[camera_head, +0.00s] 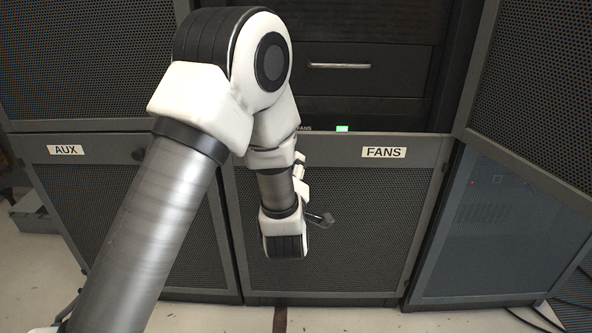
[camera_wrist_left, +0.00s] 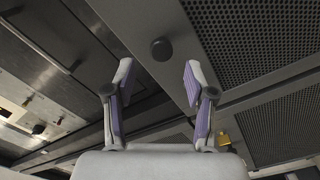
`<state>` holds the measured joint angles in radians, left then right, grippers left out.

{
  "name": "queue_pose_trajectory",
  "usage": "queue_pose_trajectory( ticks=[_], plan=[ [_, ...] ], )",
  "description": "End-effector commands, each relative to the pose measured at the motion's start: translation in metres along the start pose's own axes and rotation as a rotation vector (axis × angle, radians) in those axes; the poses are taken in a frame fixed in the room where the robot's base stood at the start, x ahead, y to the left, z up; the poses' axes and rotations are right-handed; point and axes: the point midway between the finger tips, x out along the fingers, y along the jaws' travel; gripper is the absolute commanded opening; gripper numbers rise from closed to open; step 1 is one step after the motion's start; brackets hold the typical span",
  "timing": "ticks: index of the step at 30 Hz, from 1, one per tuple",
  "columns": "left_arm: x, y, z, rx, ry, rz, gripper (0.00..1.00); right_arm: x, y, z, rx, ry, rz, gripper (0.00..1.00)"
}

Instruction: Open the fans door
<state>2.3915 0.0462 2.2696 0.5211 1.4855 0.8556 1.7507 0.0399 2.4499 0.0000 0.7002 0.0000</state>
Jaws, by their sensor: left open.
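The fans door (camera_head: 355,215) is the dark mesh panel labelled FANS (camera_head: 384,152) in the head view, and it looks shut. My left arm crosses in front of its left part. In the wrist view my left gripper (camera_wrist_left: 157,76) is open and empty, its two fingers spread apart. A round dark knob (camera_wrist_left: 161,49) sits on a grey door frame just beyond the fingertips, roughly between them in the picture, and looks apart from them. I cannot tell for certain that it belongs to the fans door. No fans knob shows in the head view, where my arm may hide it.
The AUX door (camera_head: 135,225) with its own dark knob (camera_head: 138,153) is shut on the left. A tall mesh door (camera_head: 535,90) stands at the right, above a bluish panel (camera_head: 485,225). A dark rack drawer with a silver handle (camera_head: 339,66) is above. Cables lie on the floor at right.

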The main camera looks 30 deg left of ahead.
Motion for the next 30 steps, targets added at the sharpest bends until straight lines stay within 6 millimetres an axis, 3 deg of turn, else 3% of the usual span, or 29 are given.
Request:
queue_pose_trajectory(
  ticks=[9, 18, 20, 23, 30],
  plan=[
    [0.057, -0.002, 0.000, -0.001, -0.001, -0.002, 0.55, 0.009, 0.000, 0.000, 0.000, -0.001, 0.000, 0.00],
    [0.064, 0.000, 0.000, 0.003, -0.003, -0.002, 0.55, 0.009, 0.000, 0.000, 0.000, -0.001, 0.000, 0.00],
    [0.064, 0.000, 0.000, 0.003, -0.003, -0.002, 0.37, 0.009, 0.000, 0.000, 0.000, -0.001, 0.000, 0.00],
    [0.064, 0.000, 0.000, 0.003, -0.003, -0.002, 0.02, 0.009, 0.000, 0.000, 0.000, -0.001, 0.000, 0.00],
    [0.063, 0.000, 0.000, 0.003, -0.001, -0.003, 0.00, 0.009, 0.000, 0.000, 0.000, -0.001, 0.000, 0.00]
  ],
)
